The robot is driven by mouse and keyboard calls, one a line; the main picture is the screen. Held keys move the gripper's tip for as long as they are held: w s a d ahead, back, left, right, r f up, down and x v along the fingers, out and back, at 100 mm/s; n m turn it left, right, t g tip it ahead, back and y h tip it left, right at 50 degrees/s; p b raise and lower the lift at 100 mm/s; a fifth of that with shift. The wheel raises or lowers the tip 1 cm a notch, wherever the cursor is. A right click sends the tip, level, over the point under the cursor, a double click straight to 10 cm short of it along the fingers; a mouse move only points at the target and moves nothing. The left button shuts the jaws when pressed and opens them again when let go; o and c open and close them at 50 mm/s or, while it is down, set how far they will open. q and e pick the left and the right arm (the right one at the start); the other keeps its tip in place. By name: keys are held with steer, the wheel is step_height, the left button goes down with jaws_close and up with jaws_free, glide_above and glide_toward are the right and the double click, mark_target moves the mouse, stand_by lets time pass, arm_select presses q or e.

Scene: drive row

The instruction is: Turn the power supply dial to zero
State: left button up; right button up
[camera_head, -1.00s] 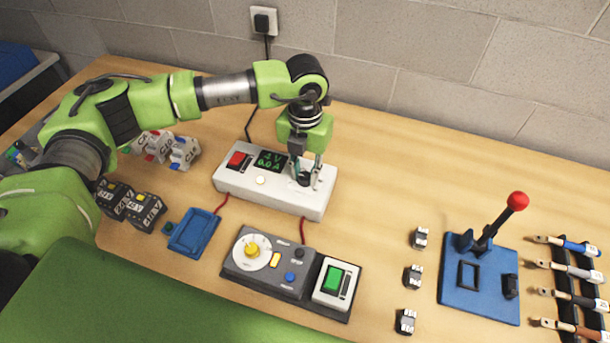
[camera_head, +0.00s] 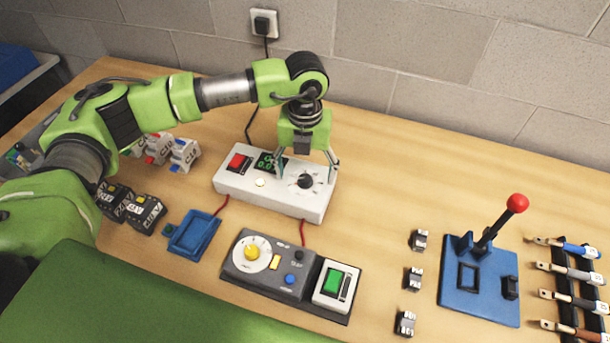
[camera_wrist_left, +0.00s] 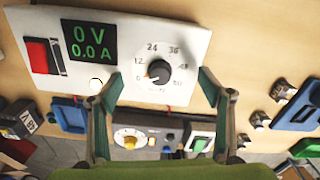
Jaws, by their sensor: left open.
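The white power supply (camera_head: 280,203) stands on the bench below the wall socket. Its black dial (camera_head: 306,181) is on the right part of its top face. In the left wrist view the dial (camera_wrist_left: 159,71) has a scale around it, and its pointer appears turned to the lower left, near the low end. The green display (camera_wrist_left: 89,40) reads 0 V and 0.0 A. My left gripper (camera_head: 307,166) is open above the dial, with its fingers apart on either side and clear of it. My right gripper is not in view.
A grey control box (camera_head: 265,265) with a yellow knob and a green switch sits in front of the supply. A blue lever stand (camera_head: 480,285) with a red ball is to the right. A blue tray (camera_head: 193,233) is at the left.

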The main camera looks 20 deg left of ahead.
mark_target(305, 178)
arm_select(q)
steer(key=shift+r+p, duration=1.3)
steer(key=shift+r, duration=1.75)
